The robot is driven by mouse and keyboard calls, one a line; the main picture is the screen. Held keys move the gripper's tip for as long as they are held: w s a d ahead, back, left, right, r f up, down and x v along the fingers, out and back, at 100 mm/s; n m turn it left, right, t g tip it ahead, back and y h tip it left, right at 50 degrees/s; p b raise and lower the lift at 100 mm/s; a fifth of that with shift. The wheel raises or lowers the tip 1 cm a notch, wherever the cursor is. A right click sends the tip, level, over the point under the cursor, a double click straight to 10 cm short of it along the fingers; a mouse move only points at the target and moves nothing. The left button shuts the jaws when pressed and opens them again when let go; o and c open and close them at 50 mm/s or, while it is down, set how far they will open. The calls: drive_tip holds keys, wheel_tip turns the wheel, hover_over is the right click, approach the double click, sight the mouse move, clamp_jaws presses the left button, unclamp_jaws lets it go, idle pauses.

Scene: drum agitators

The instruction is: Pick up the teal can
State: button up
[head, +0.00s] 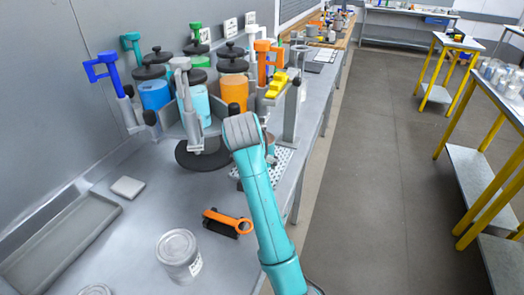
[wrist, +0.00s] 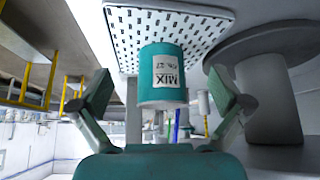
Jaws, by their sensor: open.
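The teal can (wrist: 162,75) has a white label reading MIX and stands on a perforated white plate (wrist: 200,30). The wrist view shows this upside down, with the plate at the top. My gripper (wrist: 160,88) is open, with one finger at the left and one at the right of the can in the picture. The can appears just ahead of the fingers, and no contact shows. In the head view the plate (head: 282,160) is partly behind my teal arm, which hides most of the can and my gripper.
Drum agitators with orange (head: 234,92), blue (head: 155,94) and light-blue (head: 196,106) drums stand behind. A dark round base (head: 203,155) is left of the plate. An orange-handled tool (head: 228,222), grey can (head: 179,255) and tray (head: 58,240) lie nearer. The aisle at right is clear.

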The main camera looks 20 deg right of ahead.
drive_tip(key=w+d, duration=0.1)
drive_tip(key=w, duration=0.1)
drive_tip(key=w+d, duration=0.1)
drive_tip(key=w, duration=0.1)
drive_tip(key=w+d, duration=0.1)
drive_tip(key=w, duration=0.2)
drive_tip(key=shift+w+d, duration=0.1)
drive_tip(key=shift+d, duration=0.05)
drive_tip(key=shift+x, duration=2.55)
drive_tip(key=shift+r, duration=0.1)
drive_tip(key=c, duration=1.3)
drive_tip(key=shift+w+r, duration=0.1)
drive_tip(key=shift+r, duration=0.05)
drive_tip(key=shift+c, duration=0.2)
